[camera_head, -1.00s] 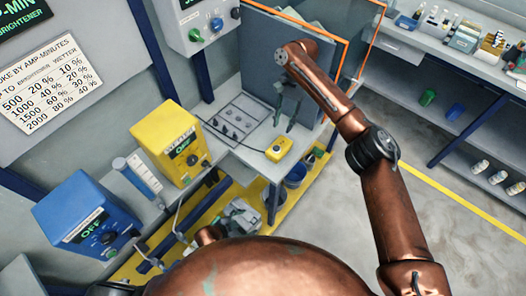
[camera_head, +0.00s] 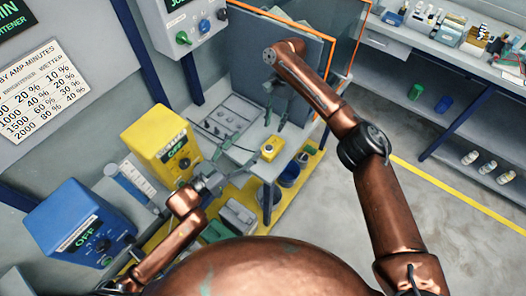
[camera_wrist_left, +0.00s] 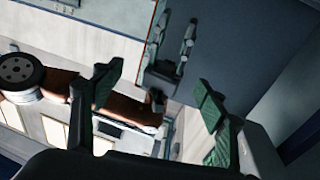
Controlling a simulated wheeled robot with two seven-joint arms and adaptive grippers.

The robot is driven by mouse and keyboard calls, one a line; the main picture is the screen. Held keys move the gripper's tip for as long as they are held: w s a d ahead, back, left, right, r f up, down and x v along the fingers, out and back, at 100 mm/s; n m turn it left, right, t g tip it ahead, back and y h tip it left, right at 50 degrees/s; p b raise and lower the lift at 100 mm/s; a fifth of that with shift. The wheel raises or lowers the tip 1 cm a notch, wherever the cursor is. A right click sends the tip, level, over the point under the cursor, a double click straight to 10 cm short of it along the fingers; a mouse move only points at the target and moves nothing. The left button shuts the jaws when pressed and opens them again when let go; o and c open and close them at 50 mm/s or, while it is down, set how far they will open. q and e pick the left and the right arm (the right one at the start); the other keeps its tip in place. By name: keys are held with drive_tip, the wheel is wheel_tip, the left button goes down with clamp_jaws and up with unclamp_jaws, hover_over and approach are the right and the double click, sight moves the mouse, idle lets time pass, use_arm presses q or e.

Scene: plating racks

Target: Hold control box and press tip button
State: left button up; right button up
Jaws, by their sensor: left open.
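The control box (camera_head: 271,147) is a small yellow box with a dark button on top, on the grey bench near its front edge. My left gripper (camera_head: 236,150) is open and empty, to the left of the box and apart from it in the head view. Its two green-padded fingers are spread wide in the left wrist view (camera_wrist_left: 158,100), where I cannot make out the box. My right gripper (camera_head: 278,115) points down above the bench, behind the box. Its fingers stand apart with nothing between them, and it also shows in the left wrist view (camera_wrist_left: 171,45).
A yellow power unit (camera_head: 160,145) and a blue unit (camera_head: 82,225) stand to the left. A grey panel (camera_head: 258,62) rises behind my right gripper. Dark blue buckets (camera_head: 290,174) stand below the bench. Open floor lies to the right.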

sight(267, 150)
use_arm(q)
drive_tip(key=w+d+f+g+y, duration=0.1)
drive_tip(key=w+d+f, duration=0.1)
drive_tip(key=f, duration=0.3)
drive_tip(key=w+d+f+g+y, duration=0.1)
drive_tip(key=w+d+f+y, duration=0.1)
drive_tip(key=f, duration=0.3)
drive_tip(key=w+d+f+n+g+y, duration=0.1)
drive_tip(key=w+d+f+y, duration=0.1)
drive_tip(key=w+f, duration=0.2)
drive_tip(key=shift+d+f, duration=0.3)
drive_tip(key=shift+f, duration=0.2)
drive_tip(key=shift+x, duration=3.8)
drive_tip(key=shift+s+a+f, duration=0.1)
drive_tip(key=shift+f, duration=0.05)
drive_tip(key=shift+c, duration=0.5)
drive_tip(key=c, duration=1.3)
use_arm(e)
drive_tip(key=shift+c, duration=0.4)
clamp_jaws()
